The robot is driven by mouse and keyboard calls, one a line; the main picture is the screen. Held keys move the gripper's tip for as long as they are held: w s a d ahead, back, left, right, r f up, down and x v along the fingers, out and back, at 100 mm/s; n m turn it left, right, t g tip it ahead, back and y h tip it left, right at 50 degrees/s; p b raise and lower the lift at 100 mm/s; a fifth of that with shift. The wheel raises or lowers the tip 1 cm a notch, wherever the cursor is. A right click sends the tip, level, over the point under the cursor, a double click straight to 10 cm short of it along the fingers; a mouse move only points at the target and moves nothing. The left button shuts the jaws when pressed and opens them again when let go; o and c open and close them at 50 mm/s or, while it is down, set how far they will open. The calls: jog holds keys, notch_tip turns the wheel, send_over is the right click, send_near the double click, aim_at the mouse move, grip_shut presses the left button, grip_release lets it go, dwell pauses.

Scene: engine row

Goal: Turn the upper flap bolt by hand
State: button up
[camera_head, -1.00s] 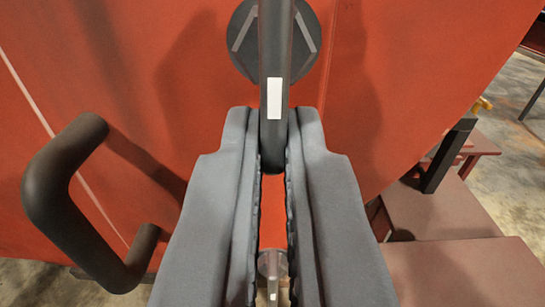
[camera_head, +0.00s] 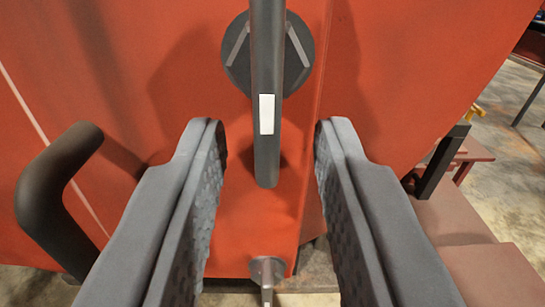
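The upper flap bolt has a round dark base (camera_head: 238,62) on the red panel and a dark bar handle (camera_head: 267,155) with a white mark, pointing down in the picture. My gripper (camera_head: 268,145) is open, with one finger on each side of the handle's lower end. Clear gaps show between the handle and both fingers. A second, smaller bolt (camera_head: 267,268) with a light mark shows lower down between the fingers.
A dark curved grab handle (camera_head: 52,185) stands out from the red panel (camera_head: 120,60) at left, close to my left finger. At right are brown-red boxes (camera_head: 495,280), a dark upright post (camera_head: 440,160) and concrete floor (camera_head: 510,130).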

jog(key=s, duration=1.7)
jog(key=s+d+f, duration=0.1)
jog(key=s+d, duration=0.3)
jog(key=s, duration=0.5)
jog(key=s+d+f, duration=0.2)
jog(key=s+d, duration=0.2)
jog(key=s, duration=0.6)
jog(key=s+d+f, duration=0.2)
jog(key=s+d, duration=0.2)
jog(key=s, duration=0.6)
jog(key=shift+f+g, duration=0.2)
jog(key=shift+g, duration=0.1)
